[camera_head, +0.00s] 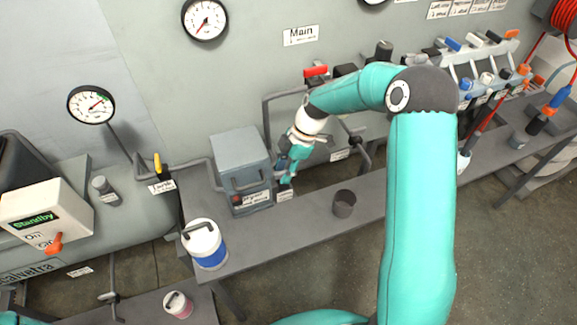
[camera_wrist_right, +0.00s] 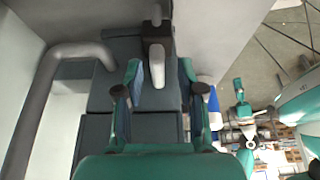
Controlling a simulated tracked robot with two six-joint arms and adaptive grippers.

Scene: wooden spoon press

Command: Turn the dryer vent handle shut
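My right gripper (camera_head: 288,172) is low beside the right side of a grey box (camera_head: 240,150) with a bar handle on its front. In the right wrist view the two fingers of the right gripper (camera_wrist_right: 158,92) are spread apart. A pale grey lever handle (camera_wrist_right: 157,68) with a dark mount stands in the gap between them, slightly beyond the tips, and seems not gripped. I take it for the vent handle; in the head view the gripper hides it. A small teal and white part at the right of the wrist view may be my left arm; its fingers are unclear.
A grey bench (camera_head: 300,225) carries a dark cup (camera_head: 344,203) and a white and blue canister (camera_head: 205,243). Grey pipes (camera_wrist_right: 48,85) run near the right gripper. A red-handled valve (camera_head: 316,71) is above it. Bench space between canister and cup is clear.

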